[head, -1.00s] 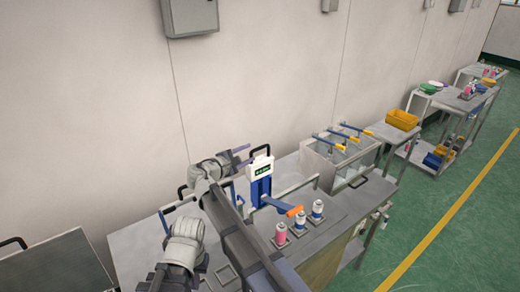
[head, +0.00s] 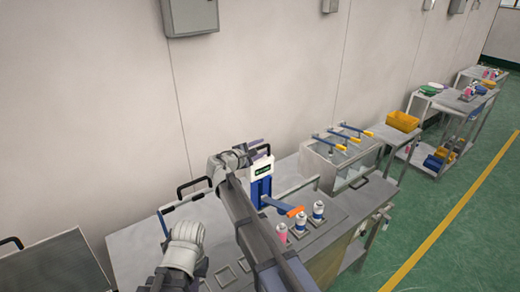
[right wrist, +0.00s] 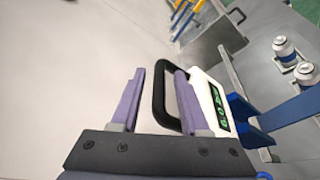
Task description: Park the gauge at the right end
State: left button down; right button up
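The gauge is a white-headed unit with a green digital display (head: 260,167) on a blue upright (head: 261,188), standing on the bench in the head view. In the right wrist view its white head (right wrist: 213,103) and black loop handle (right wrist: 160,95) show close up. My right gripper (head: 254,145) is at the top of the gauge. Its two purple fingers (right wrist: 157,103) are apart, with part of the handle between them; the left finger has a gap to the handle. Whether the right finger touches it I cannot tell. My left gripper is not in view.
A yellow bin (head: 402,121) is beyond.

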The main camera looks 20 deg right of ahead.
grip_shut()
dwell(1.2)
